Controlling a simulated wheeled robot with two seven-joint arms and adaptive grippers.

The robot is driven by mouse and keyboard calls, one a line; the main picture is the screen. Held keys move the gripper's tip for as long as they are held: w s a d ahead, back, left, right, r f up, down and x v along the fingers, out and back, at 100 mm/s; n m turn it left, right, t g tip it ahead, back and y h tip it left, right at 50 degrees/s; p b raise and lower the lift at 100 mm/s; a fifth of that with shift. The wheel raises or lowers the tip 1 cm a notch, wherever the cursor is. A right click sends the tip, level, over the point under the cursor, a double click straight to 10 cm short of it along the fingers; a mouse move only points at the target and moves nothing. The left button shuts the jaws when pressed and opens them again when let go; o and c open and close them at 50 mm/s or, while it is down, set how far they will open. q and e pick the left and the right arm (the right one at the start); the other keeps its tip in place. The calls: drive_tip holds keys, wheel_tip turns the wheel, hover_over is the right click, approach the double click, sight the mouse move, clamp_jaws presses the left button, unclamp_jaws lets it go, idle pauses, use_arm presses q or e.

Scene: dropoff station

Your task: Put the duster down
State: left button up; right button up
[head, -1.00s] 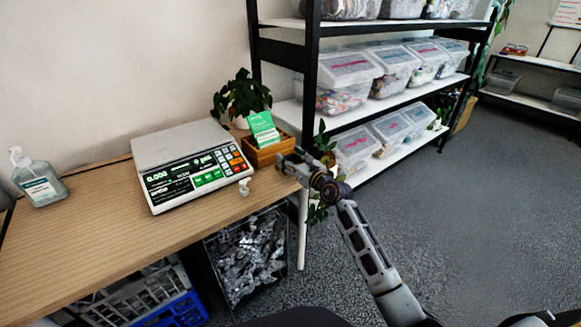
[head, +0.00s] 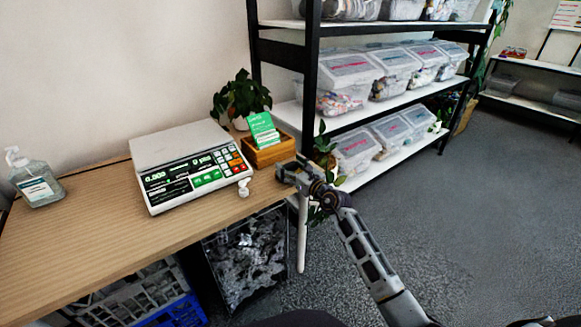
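My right gripper (head: 287,171) is at the right end of the wooden table (head: 110,240), just in front of the small wooden box. Its fingers are small and seen from behind, so whether they are open or shut is unclear. I cannot make out a duster for certain. A thin white rod (head: 302,240) hangs or stands below the gripper, beside the table end. I cannot tell whether it is held or is a table leg. A small white object (head: 244,187) sits on the table by the scale. My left gripper is out of view.
A scale (head: 185,165), a sanitizer bottle (head: 38,185), a wooden box (head: 270,153) with a green card and a potted plant (head: 241,96) occupy the table. A shelf (head: 310,120) with clear bins stands behind. Table space left of the scale and the floor at right are clear.

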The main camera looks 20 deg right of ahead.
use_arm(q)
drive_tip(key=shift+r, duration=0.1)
use_arm(e)
drive_tip(key=shift+o, duration=0.4)
drive_tip(key=shift+r, duration=0.2)
drive_tip(key=shift+p+v, duration=0.3)
drive_tip(key=shift+v, duration=0.65)
drive_tip(key=shift+s+d, duration=0.2)
drive_tip(key=shift+s, duration=0.45)
drive_tip(key=shift+s+d+p, duration=0.25)
drive_tip(key=shift+s+p, duration=0.05)
drive_tip(key=shift+s, duration=0.35)
drive_tip(key=s, duration=0.2)
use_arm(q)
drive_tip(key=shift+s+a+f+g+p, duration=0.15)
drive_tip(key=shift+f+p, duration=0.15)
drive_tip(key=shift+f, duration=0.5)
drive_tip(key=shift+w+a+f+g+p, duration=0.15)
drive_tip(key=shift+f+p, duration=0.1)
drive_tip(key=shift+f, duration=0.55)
use_arm(e)
approach(291, 166)
drive_tip(key=shift+v, duration=0.8)
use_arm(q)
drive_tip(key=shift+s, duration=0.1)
use_arm(e)
drive_tip(key=shift+r, duration=0.1)
